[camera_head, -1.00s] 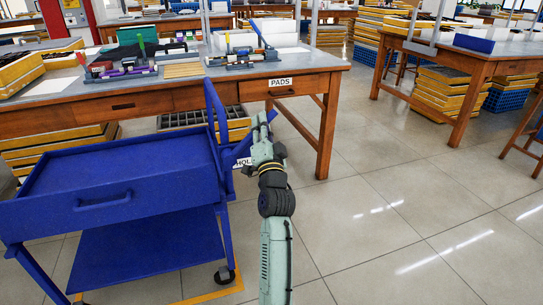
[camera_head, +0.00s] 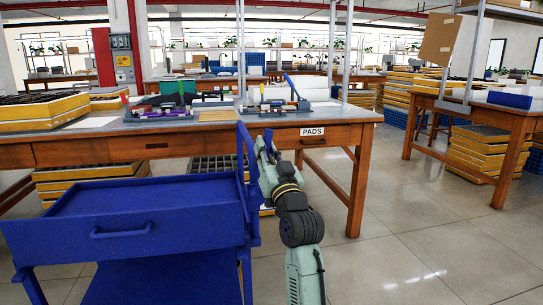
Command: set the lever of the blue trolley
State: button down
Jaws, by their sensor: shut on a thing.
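The blue trolley (camera_head: 150,213) stands at the left front, with a flat tray top and a drawer-like front handle. Its upright push handle (camera_head: 241,165) rises at its right end. My gripper (camera_head: 264,146) is at the right of that handle, at the end of my pale green arm. It is shut on a slim blue piece (camera_head: 268,138), which looks like the trolley's lever. Most of the lever is hidden by the fingers and the handle, so its exact angle cannot be told.
A wooden workbench (camera_head: 345,115) labelled PADS stands close behind the trolley and gripper, with fixtures and coloured tools on it. Another bench (camera_head: 510,118) stands at the right with stacked yellow trays (camera_head: 482,150) beneath. The tiled floor (camera_head: 410,250) at the right front is clear.

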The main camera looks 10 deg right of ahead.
jog(key=shift+a+r, duration=0.1)
dwell(0.3)
jog(key=c, duration=1.5)
grip_release()
jog(key=v, duration=0.7)
jog(key=shift+s, duration=0.25)
